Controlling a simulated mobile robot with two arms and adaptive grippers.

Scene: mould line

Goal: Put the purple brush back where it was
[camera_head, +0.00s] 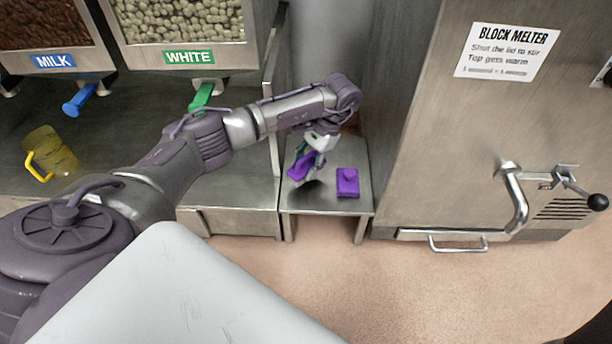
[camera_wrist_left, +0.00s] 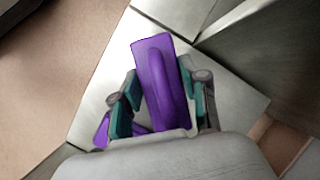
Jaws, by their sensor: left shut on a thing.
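My left gripper (camera_head: 309,158) reaches over the small steel stand (camera_head: 325,204). It is shut on the purple brush (camera_head: 300,166), a block with a raised ridge. In the left wrist view the brush (camera_wrist_left: 153,70) sits between the teal finger pads, and its lower end is hidden by the gripper's body. The brush is tilted; I cannot tell whether it touches the stand. A second purple block (camera_head: 348,182) with a small raised grip lies on the stand, right of the gripper. My right gripper is not in view.
The block melter (camera_head: 430,150) stands right of the stand, with a tap and a black-knobbed lever. On the left are the milk dispenser (camera_head: 50,45), the white dispenser (camera_head: 185,25) and a yellow jug (camera_head: 48,155). The floor in front is clear.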

